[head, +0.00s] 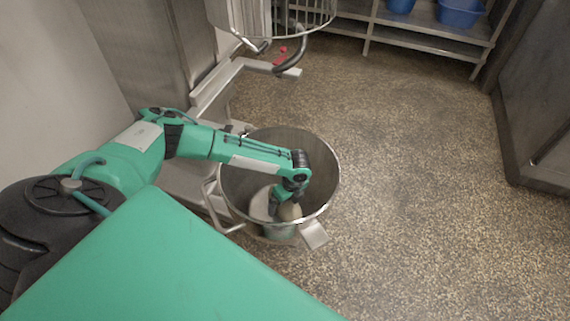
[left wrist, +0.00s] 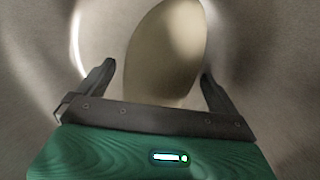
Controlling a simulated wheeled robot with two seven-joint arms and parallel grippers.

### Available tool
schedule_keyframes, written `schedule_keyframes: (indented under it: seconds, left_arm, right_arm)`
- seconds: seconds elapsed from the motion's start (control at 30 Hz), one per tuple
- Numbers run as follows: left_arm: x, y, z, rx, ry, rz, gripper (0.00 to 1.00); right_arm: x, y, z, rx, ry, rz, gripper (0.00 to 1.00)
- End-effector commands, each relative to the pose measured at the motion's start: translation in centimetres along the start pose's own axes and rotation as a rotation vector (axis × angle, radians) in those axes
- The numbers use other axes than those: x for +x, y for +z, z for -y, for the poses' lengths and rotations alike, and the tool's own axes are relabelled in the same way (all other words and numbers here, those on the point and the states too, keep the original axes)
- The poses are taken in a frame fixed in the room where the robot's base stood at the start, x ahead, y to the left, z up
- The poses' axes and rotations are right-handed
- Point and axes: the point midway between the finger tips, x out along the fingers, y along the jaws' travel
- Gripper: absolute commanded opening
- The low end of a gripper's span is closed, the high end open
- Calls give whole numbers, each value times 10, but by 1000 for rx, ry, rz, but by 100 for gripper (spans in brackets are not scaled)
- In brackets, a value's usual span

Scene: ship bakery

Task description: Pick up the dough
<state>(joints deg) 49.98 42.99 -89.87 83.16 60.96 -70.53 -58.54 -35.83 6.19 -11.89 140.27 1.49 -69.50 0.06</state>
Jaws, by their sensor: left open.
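A pale beige, smooth, rounded lump of dough (head: 291,212) is low inside a steel mixing bowl (head: 327,165). My left arm reaches over the bowl's rim, and my left gripper (head: 281,208) points down inside it at the dough. In the left wrist view, the dough (left wrist: 165,50) stands between the two dark fingers of the open left gripper (left wrist: 158,75). A gap shows between the left finger and the dough; the right finger is close to the dough, and I cannot tell if it touches. My right gripper is not in view.
The bowl sits on a steel mixer frame (head: 210,90), with a wire guard (head: 300,15) above and behind. A steel shelf (head: 425,35) with blue tubs (head: 460,12) stands at the back. A dark cabinet (head: 545,90) is at the right. The speckled floor (head: 420,200) between is clear.

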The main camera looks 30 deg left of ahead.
Motion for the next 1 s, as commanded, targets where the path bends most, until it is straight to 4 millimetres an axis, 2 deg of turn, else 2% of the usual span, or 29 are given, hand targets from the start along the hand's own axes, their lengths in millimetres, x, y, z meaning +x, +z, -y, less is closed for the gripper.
schedule_keyframes:
  seconds: [0.3, 0.7, 1.0]
  left_arm:
    - [5, 0, 0, 1, -1, -1, 98]
    - [4, 0, 1, 0, -2, -1, 21]
    - [2, 0, 1, 0, -3, 0, 21]
  right_arm:
    - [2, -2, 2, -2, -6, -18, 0]
    - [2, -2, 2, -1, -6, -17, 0]
    - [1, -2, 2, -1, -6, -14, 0]
